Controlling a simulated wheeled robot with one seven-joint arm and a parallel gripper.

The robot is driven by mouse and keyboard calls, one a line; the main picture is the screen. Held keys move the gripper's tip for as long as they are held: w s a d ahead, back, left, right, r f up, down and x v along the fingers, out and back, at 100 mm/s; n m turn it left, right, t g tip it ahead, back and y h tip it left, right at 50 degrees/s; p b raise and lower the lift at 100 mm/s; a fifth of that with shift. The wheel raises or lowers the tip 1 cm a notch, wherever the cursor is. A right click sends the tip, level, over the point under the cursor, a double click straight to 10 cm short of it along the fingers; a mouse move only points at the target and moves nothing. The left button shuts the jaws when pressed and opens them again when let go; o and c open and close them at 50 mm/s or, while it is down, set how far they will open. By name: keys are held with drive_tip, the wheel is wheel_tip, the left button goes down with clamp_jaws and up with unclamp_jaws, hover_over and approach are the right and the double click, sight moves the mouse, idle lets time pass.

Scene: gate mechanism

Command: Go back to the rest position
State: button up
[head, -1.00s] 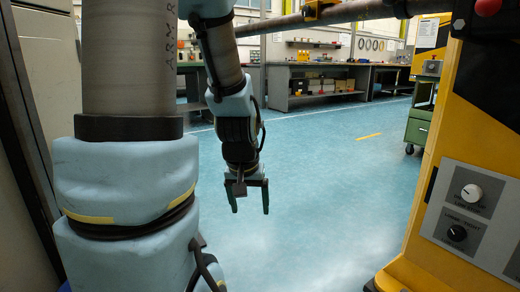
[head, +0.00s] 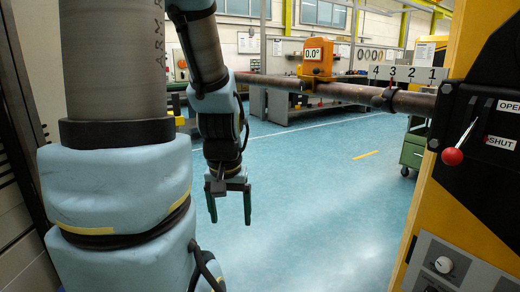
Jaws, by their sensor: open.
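My gripper (head: 229,207) hangs at the end of my arm, left of the picture's middle. Its two fingers point down and stand apart, with nothing between them. Only the floor shows behind them. The gate mechanism's yellow and black housing (head: 440,218) stands at the right, apart from my gripper. A long brown bar (head: 350,91) runs left from it, above and behind my gripper. An orange box (head: 317,58) reading 0.0° sits on the bar.
A lever with a red knob (head: 452,156) sits on the housing beside OPEN and SHUT labels. A plate (head: 408,74) numbered 4 to 1 stands above the bar. A panel with a knob (head: 443,265) is below. A green cart (head: 413,148) stands behind. The middle floor (head: 320,200) is clear.

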wheel_tip(320, 180, up, 14)
drive_tip(key=p, duration=1.2)
drive_tip(key=shift+r, duration=0.25)
drive_tip(key=shift+c, duration=0.2)
